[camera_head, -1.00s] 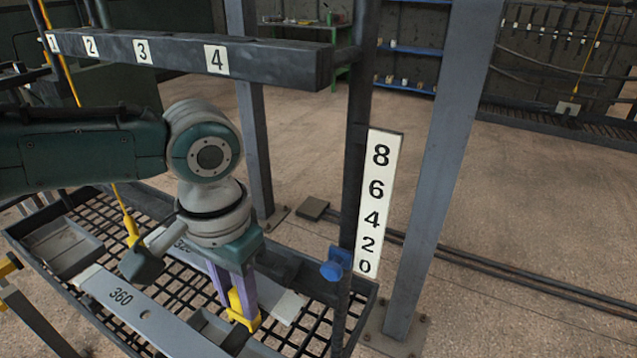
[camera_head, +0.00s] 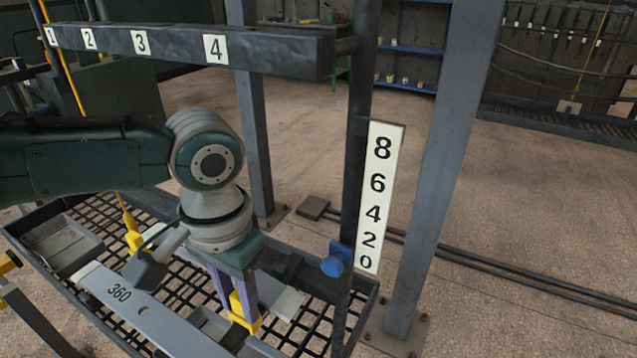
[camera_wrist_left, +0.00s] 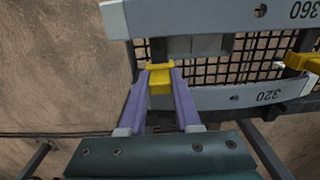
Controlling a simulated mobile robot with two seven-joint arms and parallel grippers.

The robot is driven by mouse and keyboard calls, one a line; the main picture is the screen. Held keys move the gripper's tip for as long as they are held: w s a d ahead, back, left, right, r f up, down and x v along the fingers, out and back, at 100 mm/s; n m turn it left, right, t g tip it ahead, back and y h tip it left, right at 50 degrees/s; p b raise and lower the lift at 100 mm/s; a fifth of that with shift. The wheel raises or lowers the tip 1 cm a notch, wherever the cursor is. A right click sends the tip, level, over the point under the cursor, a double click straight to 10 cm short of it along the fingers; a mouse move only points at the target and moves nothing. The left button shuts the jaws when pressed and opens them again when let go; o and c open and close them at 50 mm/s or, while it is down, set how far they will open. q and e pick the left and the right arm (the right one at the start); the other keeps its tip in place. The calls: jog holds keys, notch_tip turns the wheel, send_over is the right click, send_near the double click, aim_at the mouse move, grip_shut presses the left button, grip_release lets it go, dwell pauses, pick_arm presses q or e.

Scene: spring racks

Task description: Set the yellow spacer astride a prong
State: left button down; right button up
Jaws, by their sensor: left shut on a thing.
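The yellow spacer (camera_head: 238,308) is held between the purple fingers of my left gripper (camera_head: 236,299), low over the mesh tray. In the left wrist view, the spacer (camera_wrist_left: 160,80) sits between the fingertips of the left gripper (camera_wrist_left: 160,86), which is shut on it. In that view it is close to the gap between the two grey numbered bars. No prong can be made out clearly at the spacer; the fingers and arm hide part of that area. My right gripper is not in view.
The 360 bar (camera_head: 150,312) lies across the mesh tray (camera_head: 300,335). A dark overhead beam (camera_head: 180,60) numbered 1 to 4 spans above. A post with a number scale (camera_head: 378,195) and blue knob (camera_head: 333,266) stands right of the gripper. Another yellow piece (camera_head: 132,240) is at left.

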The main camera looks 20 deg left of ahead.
pick_arm(q)
jog(key=c, duration=0.5)
grip_release()
jog(key=shift+r, duration=0.1)
